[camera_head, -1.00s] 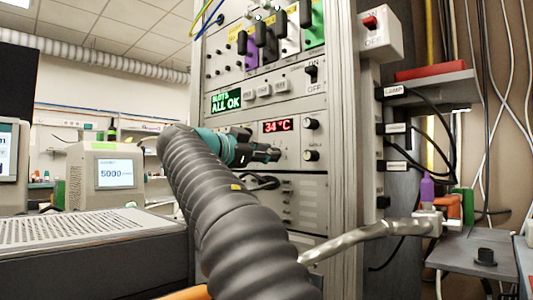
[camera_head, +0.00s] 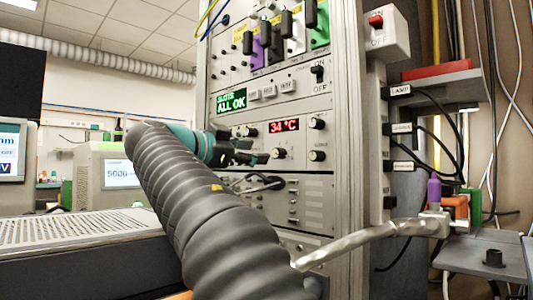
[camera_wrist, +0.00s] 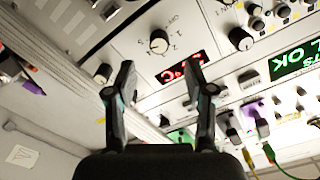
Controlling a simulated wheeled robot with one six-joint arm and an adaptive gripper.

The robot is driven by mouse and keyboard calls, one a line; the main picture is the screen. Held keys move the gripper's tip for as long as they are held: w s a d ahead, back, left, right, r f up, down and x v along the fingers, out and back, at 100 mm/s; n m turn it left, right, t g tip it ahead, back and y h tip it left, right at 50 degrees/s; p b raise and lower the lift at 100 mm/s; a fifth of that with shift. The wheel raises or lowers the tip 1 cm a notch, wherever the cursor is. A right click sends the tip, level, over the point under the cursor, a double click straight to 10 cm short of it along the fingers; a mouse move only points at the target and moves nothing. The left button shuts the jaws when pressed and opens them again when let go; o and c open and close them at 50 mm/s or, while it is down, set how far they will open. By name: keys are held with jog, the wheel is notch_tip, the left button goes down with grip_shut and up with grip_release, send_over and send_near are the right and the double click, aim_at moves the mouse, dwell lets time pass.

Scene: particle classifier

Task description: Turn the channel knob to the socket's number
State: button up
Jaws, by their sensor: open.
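A round knob with a dark pointer (camera_wrist: 158,41) sits on the pale panel, with numbers printed around it and "CH" lettering partly readable. In the head view it appears to be the knob (camera_head: 278,153) below the red display. My gripper (camera_wrist: 160,68) is open and empty, its two fingers spread below this knob in the wrist picture. In the head view my gripper (camera_head: 262,158) is just left of the knob; I cannot tell whether it touches. The exact pointer setting is too small to read. I cannot identify the numbered socket.
The red display (camera_head: 284,126) reads 34 °C. Two other knobs (camera_head: 317,123) (camera_head: 317,156) are on its right. The green display (camera_head: 231,101) reads ALL OK. Coloured plug modules (camera_head: 273,40) stand above. A loop of black cable (camera_head: 258,182) hangs below my gripper.

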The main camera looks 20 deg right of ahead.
jog(key=v, duration=0.5)
jog(key=shift+a, duration=0.35)
jog(key=shift+s+d, duration=0.1)
